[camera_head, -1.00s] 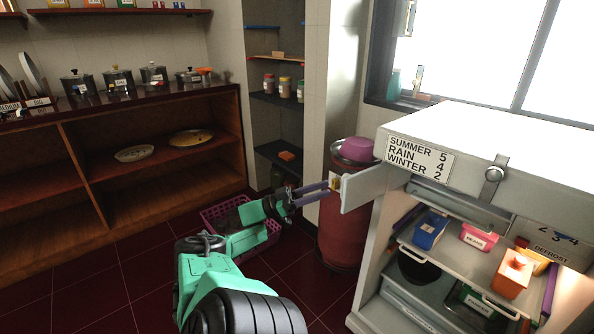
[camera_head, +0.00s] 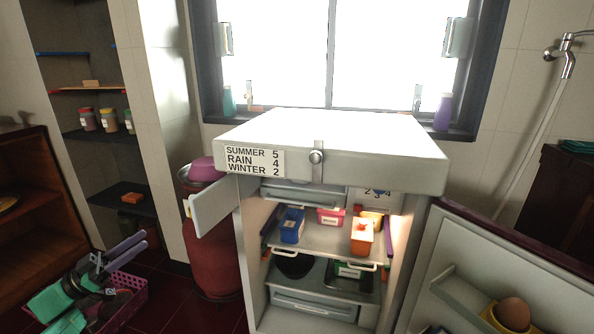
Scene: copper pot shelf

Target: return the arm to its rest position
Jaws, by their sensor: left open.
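My left arm comes in at the bottom left, green with a dark wrist. Its left gripper (camera_head: 138,250) has two purple-grey fingers held apart with nothing between them, over or in front of the pink basket (camera_head: 137,297) on the floor. Its fingertips point up and right, apart from the small open flap (camera_head: 213,206) on the left side of the white fridge (camera_head: 400,165). My right gripper is not in view.
The fridge's large door (camera_head: 510,268) stands open at right, with an egg (camera_head: 513,313) in its holder. Inside are a blue box (camera_head: 291,225) and an orange container (camera_head: 362,237). A red cylinder (camera_head: 212,255) stands left of the fridge. Niche shelves (camera_head: 105,132) hold jars.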

